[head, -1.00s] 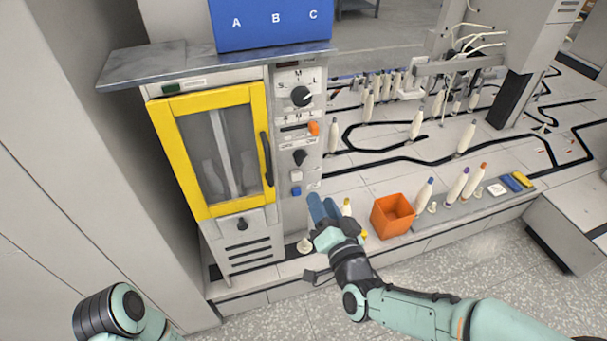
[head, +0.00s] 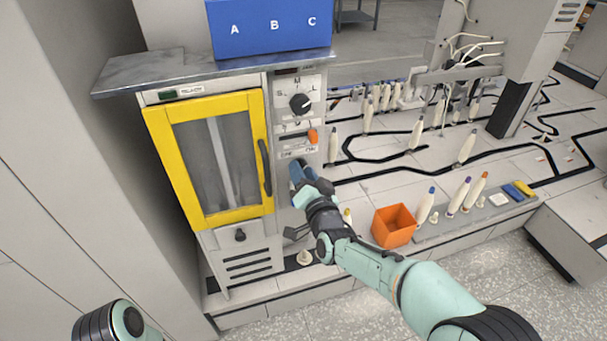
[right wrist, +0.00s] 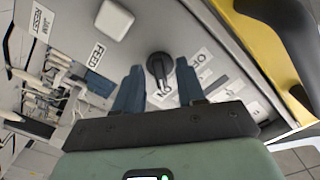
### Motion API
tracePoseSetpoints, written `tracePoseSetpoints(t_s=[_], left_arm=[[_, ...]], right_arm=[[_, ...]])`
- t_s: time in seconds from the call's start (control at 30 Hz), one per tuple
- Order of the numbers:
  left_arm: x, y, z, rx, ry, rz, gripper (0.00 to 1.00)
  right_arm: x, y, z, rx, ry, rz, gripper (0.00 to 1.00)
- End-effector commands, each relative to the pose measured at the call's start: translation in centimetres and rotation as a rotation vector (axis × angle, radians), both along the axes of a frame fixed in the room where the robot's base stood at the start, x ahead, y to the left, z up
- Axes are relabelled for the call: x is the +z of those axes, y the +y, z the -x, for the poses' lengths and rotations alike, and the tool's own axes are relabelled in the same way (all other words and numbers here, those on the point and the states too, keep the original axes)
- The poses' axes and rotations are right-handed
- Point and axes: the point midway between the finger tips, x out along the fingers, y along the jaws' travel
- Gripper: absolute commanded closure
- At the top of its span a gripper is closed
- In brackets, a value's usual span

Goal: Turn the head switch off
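The head switch is a black rotary knob (right wrist: 158,68) on the grey control panel (right wrist: 140,30). In the right wrist view its pointer bar runs toward a label reading ON, and another label, seemingly OFF, lies to its right. My right gripper (head: 298,172) is at the panel; its blue fingers show in the right wrist view (right wrist: 160,88), apart, with the knob ahead of the gap between them. I cannot tell whether they touch it. In the head view my gripper hides the knob. My left gripper is out of view; only part of that arm shows at the lower left.
Above the gripper are a large dial (head: 300,104) and an orange lever (head: 312,136). A yellow-framed door (head: 155,150) with a dark handle (head: 265,167) stands left. An orange bin (head: 393,226) and bobbins lie right. In the wrist view, a white button (right wrist: 113,18) sits near the knob.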

Motion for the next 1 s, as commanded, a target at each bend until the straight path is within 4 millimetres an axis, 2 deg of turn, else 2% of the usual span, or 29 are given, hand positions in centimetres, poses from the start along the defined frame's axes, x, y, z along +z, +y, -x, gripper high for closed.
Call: tracePoseSetpoints(t_s=[0.2, 0.27, 0.3, 0.33, 0.67, 1.0], left_arm=[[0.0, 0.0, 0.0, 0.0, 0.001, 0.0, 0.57], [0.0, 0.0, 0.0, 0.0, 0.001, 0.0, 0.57], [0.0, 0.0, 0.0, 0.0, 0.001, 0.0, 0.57], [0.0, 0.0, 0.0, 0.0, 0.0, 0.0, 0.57], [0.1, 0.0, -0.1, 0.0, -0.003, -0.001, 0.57], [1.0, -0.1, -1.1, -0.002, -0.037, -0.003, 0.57]], right_arm=[[0.0, 0.0, 0.0, 0.001, 0.001, 0.0, 0.61], [0.0, 0.0, 0.0, 0.001, 0.001, 0.0, 0.8], [0.0, 0.0, 0.0, 0.001, 0.001, 0.0, 0.93], [0.0, 0.0, 0.0, 0.001, 0.001, 0.0, 1.0], [0.0, 0.0, 0.0, 0.001, -0.005, 0.017, 1.0], [0.0, 0.0, 0.0, 0.0, -0.062, 0.192, 1.0]])
